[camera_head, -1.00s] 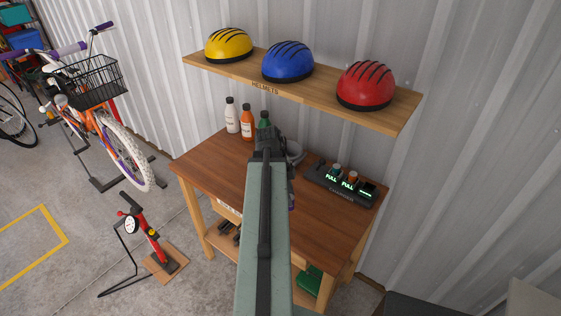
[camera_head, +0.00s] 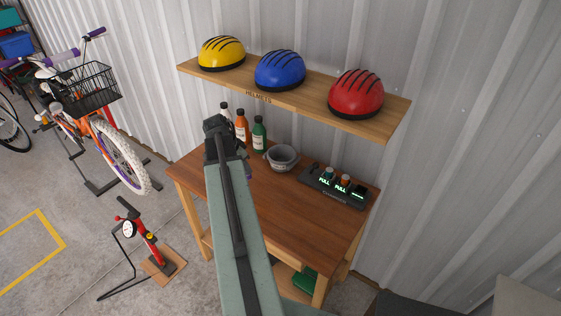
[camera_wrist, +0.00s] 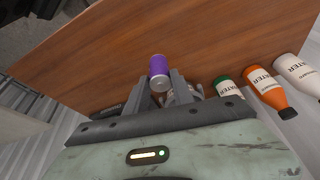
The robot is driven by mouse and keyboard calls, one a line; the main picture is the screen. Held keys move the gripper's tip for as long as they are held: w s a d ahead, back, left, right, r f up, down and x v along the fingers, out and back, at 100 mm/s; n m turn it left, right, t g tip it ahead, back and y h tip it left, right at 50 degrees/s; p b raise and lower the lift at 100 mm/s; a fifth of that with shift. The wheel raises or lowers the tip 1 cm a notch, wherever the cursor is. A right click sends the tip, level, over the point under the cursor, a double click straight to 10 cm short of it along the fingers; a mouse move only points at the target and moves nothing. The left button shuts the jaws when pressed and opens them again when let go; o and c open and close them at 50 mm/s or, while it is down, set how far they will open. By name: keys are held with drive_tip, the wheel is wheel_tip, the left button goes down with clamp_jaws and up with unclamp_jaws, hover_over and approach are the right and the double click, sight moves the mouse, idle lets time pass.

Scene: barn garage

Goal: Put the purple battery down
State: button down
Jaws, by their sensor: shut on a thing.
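The purple battery (camera_wrist: 159,72) is a short cylinder with a pale end, held between the fingertips of my gripper (camera_wrist: 161,84) in the wrist view. The wooden workbench top (camera_wrist: 110,50) shows behind it; I cannot tell how far it is above the wood.
A grey bowl (camera_head: 282,157) and a charger (camera_head: 334,187) with lit FULL displays stand on the bench's right half. Several bottles, including a green one (camera_head: 259,134), line the back. A helmet shelf (camera_head: 300,101) hangs above. The bench's front middle is clear.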

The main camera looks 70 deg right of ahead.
drive_tip(key=d+f+b, duration=0.1)
drive_tip(key=d+f+h+b, duration=0.1)
drive_tip(key=shift+s+f+h, duration=0.3)
drive_tip(key=shift+f, duration=0.05)
drive_tip(key=s+d+r, duration=0.1)
drive_tip(key=s+d, duration=0.3)
drive_tip(key=d, duration=1.3)
drive_tip(key=shift+g+h, duration=0.3)
drive_tip(key=shift+h, duration=0.1)
drive_tip(key=f+b, duration=0.2)
drive_tip(key=d+f+b, duration=0.1)
drive_tip(key=f+b, duration=0.3)
drive_tip(key=shift+s+d+f, duration=0.1)
drive_tip(key=shift+s+d, duration=0.1)
drive_tip(key=shift+s, duration=0.2)
drive_tip(key=d+y, duration=0.1)
drive_tip(key=y+p, duration=0.1)
drive_tip(key=d+y, duration=0.1)
drive_tip(key=shift+s+d+f+t+y+p, duration=0.3)
drive_tip(key=shift+s+f+t+p, duration=0.05)
drive_tip(key=shift+t+p, duration=0.05)
